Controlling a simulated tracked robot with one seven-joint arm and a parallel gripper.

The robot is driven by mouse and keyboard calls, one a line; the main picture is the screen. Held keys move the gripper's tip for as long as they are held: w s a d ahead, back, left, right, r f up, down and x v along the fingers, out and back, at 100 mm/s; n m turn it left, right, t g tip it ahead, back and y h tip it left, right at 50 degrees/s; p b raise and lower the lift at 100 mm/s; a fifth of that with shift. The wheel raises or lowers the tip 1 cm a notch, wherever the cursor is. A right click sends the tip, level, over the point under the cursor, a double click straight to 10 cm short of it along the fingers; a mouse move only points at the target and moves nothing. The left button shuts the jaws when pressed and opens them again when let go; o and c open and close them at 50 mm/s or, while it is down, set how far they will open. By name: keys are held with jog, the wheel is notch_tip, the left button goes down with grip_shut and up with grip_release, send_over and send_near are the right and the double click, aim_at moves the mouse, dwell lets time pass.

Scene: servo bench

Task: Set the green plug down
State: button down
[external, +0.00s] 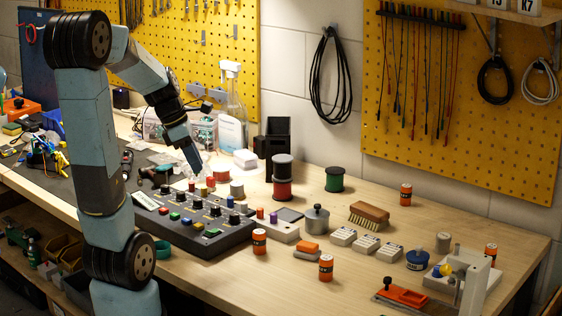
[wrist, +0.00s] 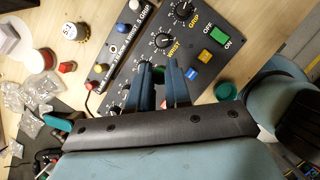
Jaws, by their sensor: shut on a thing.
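My gripper (wrist: 161,80) is low over the control box (wrist: 207,52), its two blue-grey fingers close together. A small dark green bit, which I take to be the green plug (wrist: 158,73), shows between the fingers; most of it is hidden. In the external view my gripper (external: 194,165) points down behind the control box (external: 212,246), and the plug cannot be made out there. A strip with printed lettering (wrist: 109,52) runs along the box's edge, with a red plug (wrist: 88,87), a yellow plug (wrist: 95,71) and a blue plug (wrist: 122,28) on it.
A green ON/OFF switch (wrist: 218,33) and several knobs stand on the box. Red (external: 282,178) and green (external: 334,180) spools stand behind.

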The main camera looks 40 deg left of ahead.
jog(key=w+d+f, duration=0.2)
jog(key=w+d, duration=1.5)
jog(key=d, duration=0.2)
jog(key=w+f, duration=0.2)
jog(key=w, duration=0.2)
jog(key=w+d+f, duration=0.1)
jog(key=w+f, duration=0.2)
jog(key=w, duration=0.1)
jog(key=w+f, duration=0.3)
jog(key=w, duration=0.2)
jog(key=shift+d+f, duration=0.2)
jog(key=shift+d, duration=0.15)
jog(key=shift+w+d+f, duration=0.1)
jog(key=shift+w+f, duration=0.5)
jog(key=shift+f, duration=1.65)
jog(key=shift+f, duration=0.1)
jog(key=c, duration=1.1)
grip_release()
jog(key=shift+o, duration=0.2)
